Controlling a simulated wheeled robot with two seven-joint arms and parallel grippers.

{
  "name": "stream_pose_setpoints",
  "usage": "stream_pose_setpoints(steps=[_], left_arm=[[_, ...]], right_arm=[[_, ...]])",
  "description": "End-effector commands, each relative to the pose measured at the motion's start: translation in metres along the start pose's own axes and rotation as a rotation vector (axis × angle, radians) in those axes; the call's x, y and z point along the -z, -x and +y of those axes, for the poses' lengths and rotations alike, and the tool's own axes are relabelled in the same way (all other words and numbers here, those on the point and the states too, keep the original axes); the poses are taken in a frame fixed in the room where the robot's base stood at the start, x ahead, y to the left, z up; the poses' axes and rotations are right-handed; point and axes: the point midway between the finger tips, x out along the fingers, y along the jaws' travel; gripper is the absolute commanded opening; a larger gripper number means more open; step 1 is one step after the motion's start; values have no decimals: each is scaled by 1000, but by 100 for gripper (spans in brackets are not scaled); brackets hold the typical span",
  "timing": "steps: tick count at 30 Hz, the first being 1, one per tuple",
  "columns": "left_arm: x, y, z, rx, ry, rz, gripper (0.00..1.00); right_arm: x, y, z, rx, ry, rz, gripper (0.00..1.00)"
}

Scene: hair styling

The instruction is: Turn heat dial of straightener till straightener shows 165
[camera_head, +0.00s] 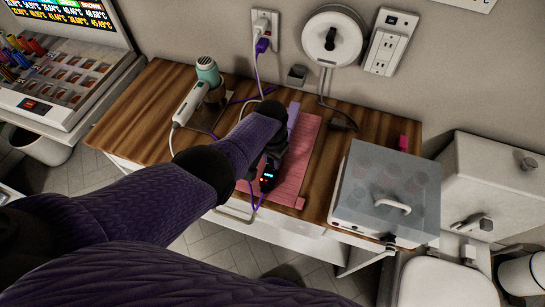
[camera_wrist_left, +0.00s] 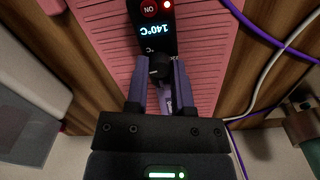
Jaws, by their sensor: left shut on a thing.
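The straightener (camera_head: 268,178) lies on a pink ribbed mat (camera_head: 311,140) on the wooden table; its black end with small red lights faces the front. In the left wrist view, its display (camera_wrist_left: 154,31) reads 140°C, upside down, below a red ON button (camera_wrist_left: 149,8) and a lit red light. The dark heat dial (camera_wrist_left: 157,66) sits just under the display. My left gripper (camera_wrist_left: 157,78) is shut on the dial, one purple finger on each side. In the head view, my left arm hides much of the straightener. My right gripper is not in view.
A box with a translucent lid (camera_head: 385,185) stands at the right. Purple and white cables (camera_wrist_left: 275,55) run beside the mat. Bare wood (camera_head: 345,150) shows between mat and box.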

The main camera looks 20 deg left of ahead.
Motion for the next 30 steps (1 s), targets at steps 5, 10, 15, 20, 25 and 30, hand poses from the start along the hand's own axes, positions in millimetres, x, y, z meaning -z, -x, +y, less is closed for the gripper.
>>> stream_pose_setpoints(steps=[5, 10, 15, 20, 25, 30], left_arm=[[0, 0, 0, 0, -162, -3, 0], [0, 0, 0, 1, -324, -7, 0], [0, 0, 0, 0, -485, -11, 0], [0, 0, 0, 0, -630, -14, 0], [0, 0, 0, 0, -766, -18, 0], [0, 0, 0, 0, -874, -20, 0]], right_arm=[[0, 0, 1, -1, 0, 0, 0], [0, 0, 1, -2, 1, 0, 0], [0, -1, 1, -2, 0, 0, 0], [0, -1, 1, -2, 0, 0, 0], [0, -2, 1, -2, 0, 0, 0], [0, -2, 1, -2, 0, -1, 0]])
